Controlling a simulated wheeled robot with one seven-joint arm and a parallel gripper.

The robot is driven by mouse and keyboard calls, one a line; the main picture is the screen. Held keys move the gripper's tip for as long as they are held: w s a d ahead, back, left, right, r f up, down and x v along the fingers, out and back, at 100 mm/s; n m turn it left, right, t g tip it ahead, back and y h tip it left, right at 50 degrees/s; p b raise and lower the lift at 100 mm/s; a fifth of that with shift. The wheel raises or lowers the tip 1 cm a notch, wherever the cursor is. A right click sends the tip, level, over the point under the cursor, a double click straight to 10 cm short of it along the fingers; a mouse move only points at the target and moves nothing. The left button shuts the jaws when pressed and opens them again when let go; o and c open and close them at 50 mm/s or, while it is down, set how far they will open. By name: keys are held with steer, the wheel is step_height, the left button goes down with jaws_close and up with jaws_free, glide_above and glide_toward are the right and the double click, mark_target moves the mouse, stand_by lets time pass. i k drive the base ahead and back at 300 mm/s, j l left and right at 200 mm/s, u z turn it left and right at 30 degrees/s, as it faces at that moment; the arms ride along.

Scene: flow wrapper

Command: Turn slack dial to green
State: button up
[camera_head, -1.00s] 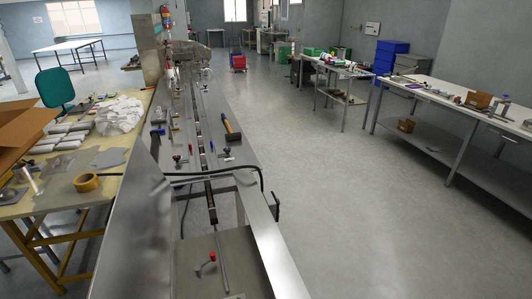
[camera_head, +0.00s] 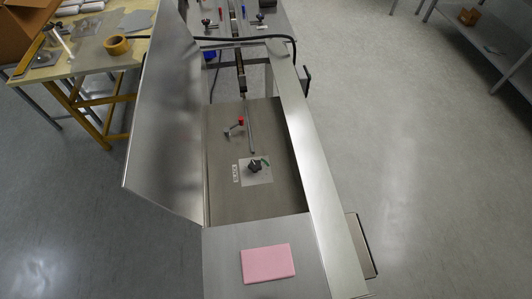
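The slack dial is a small dark knob (camera_head: 255,166) on a light square plate (camera_head: 262,177), set in the recessed metal panel of the wrapper. A white label (camera_head: 236,174) with dark lettering stands just left of it. A small green mark (camera_head: 265,161) shows at the upper right of the knob. The knob's pointer is too small to read clearly. My gripper is not in view.
A red-tipped lever (camera_head: 240,121) and a thin rod (camera_head: 249,130) stand above the dial. A tall metal guard (camera_head: 165,120) rises on the left and a rail (camera_head: 318,160) runs on the right. A pink pad (camera_head: 268,263) lies in front.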

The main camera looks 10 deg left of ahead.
mark_target(255, 165)
steer(key=k+j+z, duration=0.2)
steer(key=j, duration=0.35)
steer(key=k+j+z, duration=0.2)
steer(key=k+j, duration=0.15)
steer(key=j, duration=0.2)
steer(key=k+j+z, duration=0.2)
steer(key=k+j, duration=0.15)
steer(key=j, duration=0.15)
